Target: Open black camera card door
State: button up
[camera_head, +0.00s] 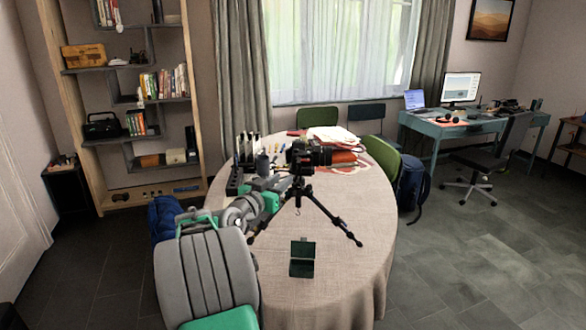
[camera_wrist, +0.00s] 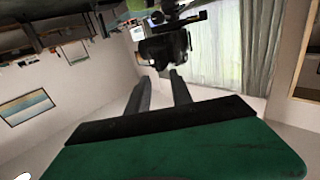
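The black camera (camera_head: 303,155) sits on a black tripod (camera_head: 318,205) on the round table. My arm reaches up to the camera's left side in the head view, and its end is partly hidden by the camera and tripod. In the wrist view the camera (camera_wrist: 165,48) appears tilted beyond my fingertips. My gripper (camera_wrist: 160,76) is open, with its two dark fingers apart and nothing visible between them. The fingertips are close to the camera's dark body; I cannot tell whether they touch. The card door cannot be made out in either view.
The table (camera_head: 345,260) has a beige cloth. A small open dark green case (camera_head: 302,262) lies near its front. Cloth right of the tripod is clear.

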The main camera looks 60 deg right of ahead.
aim_at(299, 166)
jog(key=d+p, duration=0.1)
jog(key=d, duration=0.6)
jog(key=shift+s+d+r+p, duration=0.2)
jog(key=shift+d+p, duration=0.15)
grip_shut()
